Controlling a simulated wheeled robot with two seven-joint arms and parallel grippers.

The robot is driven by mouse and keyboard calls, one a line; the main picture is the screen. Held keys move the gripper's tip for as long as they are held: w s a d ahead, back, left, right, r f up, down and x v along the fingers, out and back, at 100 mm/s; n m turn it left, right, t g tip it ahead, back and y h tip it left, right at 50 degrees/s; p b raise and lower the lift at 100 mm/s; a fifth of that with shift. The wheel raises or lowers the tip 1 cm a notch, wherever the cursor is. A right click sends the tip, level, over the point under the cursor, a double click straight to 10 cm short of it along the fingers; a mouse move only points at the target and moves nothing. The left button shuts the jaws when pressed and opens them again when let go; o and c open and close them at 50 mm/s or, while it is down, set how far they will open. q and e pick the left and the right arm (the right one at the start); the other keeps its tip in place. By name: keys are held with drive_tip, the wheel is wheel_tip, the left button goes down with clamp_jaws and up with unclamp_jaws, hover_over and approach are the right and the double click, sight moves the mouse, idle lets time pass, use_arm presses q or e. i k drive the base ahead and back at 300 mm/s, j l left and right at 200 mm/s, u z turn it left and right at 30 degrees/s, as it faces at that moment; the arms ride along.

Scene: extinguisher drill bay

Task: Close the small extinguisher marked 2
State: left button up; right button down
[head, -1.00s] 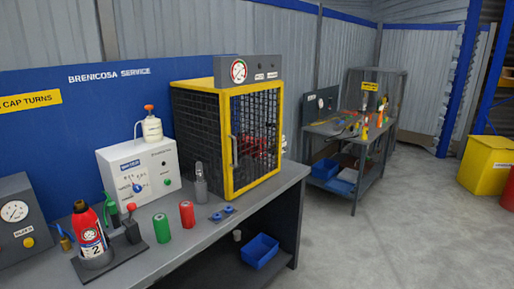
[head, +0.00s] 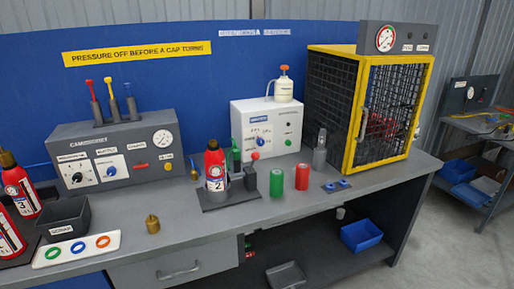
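The small red extinguisher marked 2 (head: 215,165) stands upright in a dark stand (head: 217,202) on the bench, left of centre. Its top is small and dark, and I cannot tell what is fitted there. A brass-coloured part (head: 153,224) stands on the bench to its left. A white tray (head: 76,250) at the front left holds a green, a blue and an orange ring. Neither of my grippers is in view.
Other red extinguishers stand at the left edge beside a dark bin (head: 64,218). A green cylinder (head: 276,183) and a red cylinder (head: 302,177) stand right of the stand. A yellow-framed cage (head: 345,125) and a control panel (head: 113,152) stand behind. The bench's front middle is clear.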

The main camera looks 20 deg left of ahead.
sight(214, 162)
drive_tip(key=k+u, duration=0.1)
drive_tip(key=u, duration=0.95)
